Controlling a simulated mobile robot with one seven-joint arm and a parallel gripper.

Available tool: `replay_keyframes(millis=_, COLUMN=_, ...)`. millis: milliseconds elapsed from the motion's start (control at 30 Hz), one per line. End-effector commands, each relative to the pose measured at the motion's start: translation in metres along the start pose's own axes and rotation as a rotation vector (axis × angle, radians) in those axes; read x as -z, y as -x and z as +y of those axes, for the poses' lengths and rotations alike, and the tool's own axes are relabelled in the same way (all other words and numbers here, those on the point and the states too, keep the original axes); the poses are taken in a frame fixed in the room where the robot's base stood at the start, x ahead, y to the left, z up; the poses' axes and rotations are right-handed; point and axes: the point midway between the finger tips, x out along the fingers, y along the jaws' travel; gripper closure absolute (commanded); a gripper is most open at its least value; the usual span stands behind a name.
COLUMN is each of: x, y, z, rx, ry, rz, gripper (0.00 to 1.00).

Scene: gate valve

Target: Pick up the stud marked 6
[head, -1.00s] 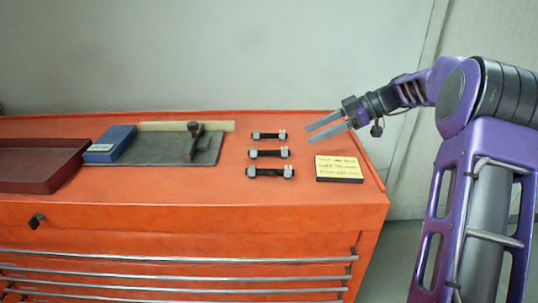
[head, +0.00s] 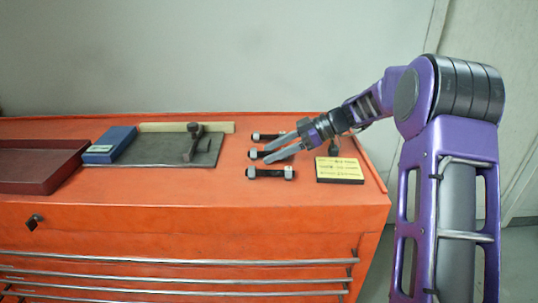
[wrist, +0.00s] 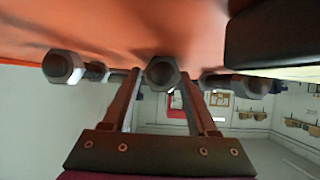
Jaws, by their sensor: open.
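Three short black studs with grey hex nuts lie in a row on the orange cabinet top: a far one (head: 262,136), a middle one (head: 253,153) and a near one (head: 270,172). No number on them can be read, so I cannot tell which is marked 6. My gripper (head: 266,155) is open, its fingers around or just above the middle stud and partly covering it. In the wrist view, one stud's hex end (wrist: 162,72) shows between the fingers of my gripper (wrist: 162,78). Other hex ends show left (wrist: 62,66) and right (wrist: 257,87). Contact cannot be told.
A block with a yellow note (head: 340,169) lies right of the studs. To the left are a grey plate (head: 150,152) with a T-shaped piece (head: 194,140), a blue box (head: 110,144) and a dark red tray (head: 35,184). The orange cabinet top (head: 220,200) is clear in front.

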Motion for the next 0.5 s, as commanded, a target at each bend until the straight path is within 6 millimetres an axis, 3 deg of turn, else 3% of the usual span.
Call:
replay_keyframes(millis=133, x=-0.0001, y=0.0003, z=0.0001, rx=0.000, ry=0.000, rz=0.000, gripper=0.41)
replay_keyframes(millis=433, x=-0.0001, y=0.0006, z=0.0001, rx=0.000, ry=0.000, rz=0.000, gripper=0.95)
replay_keyframes(millis=500, x=-0.0003, y=0.0006, z=0.0001, rx=0.000, ry=0.000, rz=-0.001, gripper=1.00)
